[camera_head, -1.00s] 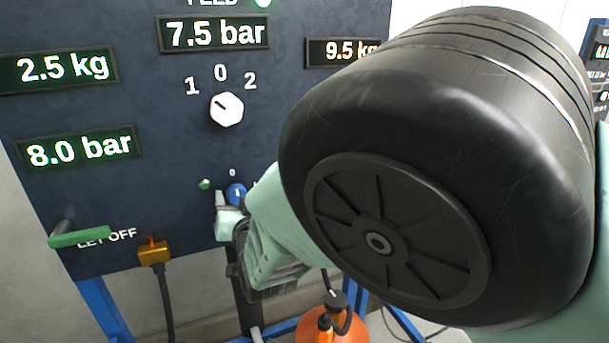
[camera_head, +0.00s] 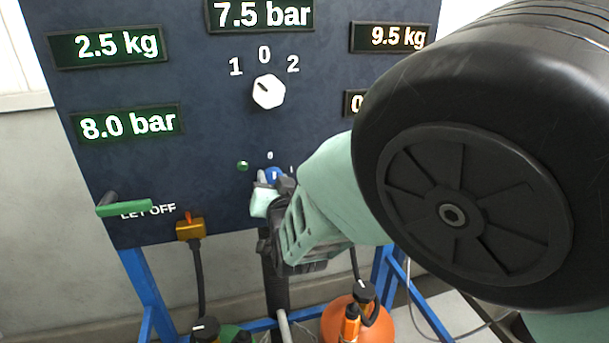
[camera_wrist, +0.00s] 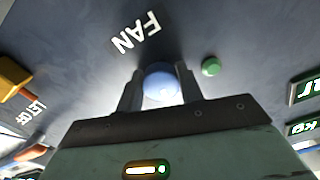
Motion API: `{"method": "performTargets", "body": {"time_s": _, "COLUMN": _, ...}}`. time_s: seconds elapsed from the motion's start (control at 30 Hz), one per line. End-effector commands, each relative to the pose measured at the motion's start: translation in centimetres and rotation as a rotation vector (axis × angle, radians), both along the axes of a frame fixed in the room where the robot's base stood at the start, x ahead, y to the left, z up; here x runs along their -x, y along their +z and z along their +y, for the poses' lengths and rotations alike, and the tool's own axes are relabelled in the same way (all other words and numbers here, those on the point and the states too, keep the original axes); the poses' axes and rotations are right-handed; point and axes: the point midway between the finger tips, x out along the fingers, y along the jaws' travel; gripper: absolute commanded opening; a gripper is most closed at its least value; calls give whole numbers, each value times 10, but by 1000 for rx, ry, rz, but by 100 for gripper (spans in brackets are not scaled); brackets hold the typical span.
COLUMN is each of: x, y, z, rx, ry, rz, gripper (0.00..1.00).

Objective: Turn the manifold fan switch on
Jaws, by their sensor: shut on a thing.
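The fan switch is a small blue knob (camera_head: 274,175) low on the dark panel (camera_head: 330,130), with a "0" above it. In the wrist view the blue knob (camera_wrist: 160,85) sits between my two fingers, under the label "FAN". My gripper (camera_wrist: 159,82) is shut on the knob, one finger on each side. In the head view my gripper (camera_head: 268,188) reaches the panel and hides part of the knob and the label. A small green lamp (camera_head: 243,166) is just left of the knob; it shows in the wrist view too (camera_wrist: 211,67).
A white selector knob (camera_head: 268,91) marked 1, 0, 2 is above. A green-handled lever (camera_head: 124,208) and a yellow plug (camera_head: 190,229) are at lower left. An orange bottle (camera_head: 352,322) stands below. A large black wheel-shaped part (camera_head: 460,190) blocks the right side.

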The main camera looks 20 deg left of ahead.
Motion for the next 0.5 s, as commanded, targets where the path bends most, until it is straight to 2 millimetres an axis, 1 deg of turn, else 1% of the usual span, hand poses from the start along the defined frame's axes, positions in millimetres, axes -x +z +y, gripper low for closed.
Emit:
{"method": "performTargets", "body": {"time_s": 0.1, "x": -1, "y": -5, "z": -1, "rx": -55, "ry": -2, "rz": 31, "gripper": 14}}
{"method": "performTargets", "body": {"time_s": 0.27, "x": -1, "y": -7, "z": -1, "rx": -160, "ry": -2, "rz": 91, "gripper": 14}}
{"method": "performTargets", "body": {"time_s": 0.5, "x": 0, "y": -7, "z": 0, "rx": -352, "ry": -1, "rz": 209, "gripper": 14}}
